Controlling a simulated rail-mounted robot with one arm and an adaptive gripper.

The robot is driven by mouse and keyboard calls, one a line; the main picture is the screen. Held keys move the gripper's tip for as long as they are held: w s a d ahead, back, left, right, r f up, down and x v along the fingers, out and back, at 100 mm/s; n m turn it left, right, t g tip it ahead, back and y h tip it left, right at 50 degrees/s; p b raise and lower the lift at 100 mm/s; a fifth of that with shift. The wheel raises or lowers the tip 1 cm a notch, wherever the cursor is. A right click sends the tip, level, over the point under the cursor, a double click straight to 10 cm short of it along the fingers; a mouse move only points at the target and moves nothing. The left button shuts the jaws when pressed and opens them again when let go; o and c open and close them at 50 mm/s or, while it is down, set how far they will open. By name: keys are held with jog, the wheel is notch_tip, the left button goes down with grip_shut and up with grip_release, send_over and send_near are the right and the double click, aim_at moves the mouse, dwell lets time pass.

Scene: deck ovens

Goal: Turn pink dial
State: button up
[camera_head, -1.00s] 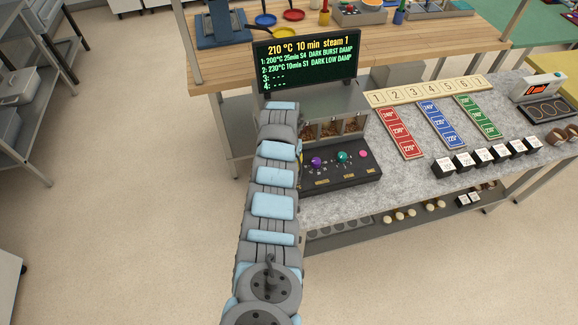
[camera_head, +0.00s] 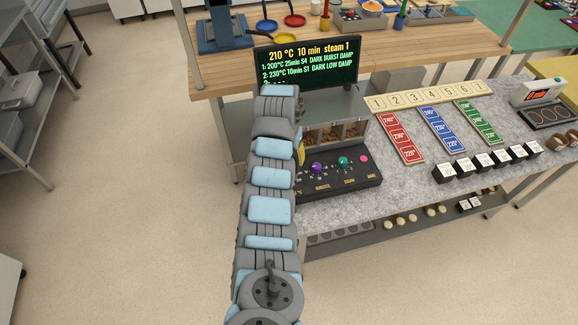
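The dark control panel (camera_head: 335,182) stands on the near left end of the counter. On it are a purple dial (camera_head: 317,168), a teal dial (camera_head: 343,162) and a small pink round knob (camera_head: 364,158) at the right end. The pink knob is uncovered, with nothing touching it. My arm reaches up along the panel's left side and hides that end. A yellow curved piece (camera_head: 301,152) shows beside the arm; I cannot tell what it belongs to. My gripper is hidden behind the arm. The display (camera_head: 310,62) reads 210 °C, 10 min, steam 1.
Compartments with brown contents (camera_head: 334,133) stand behind the panel. A numbered strip (camera_head: 430,95), red, blue and green cards (camera_head: 400,138) and several white-topped black blocks (camera_head: 483,162) lie to the right. Wooden table (camera_head: 225,80) at the back.

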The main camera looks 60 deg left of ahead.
notch_tip(320, 180, up, 4)
jog(key=shift+r, duration=0.15)
dwell(0.7)
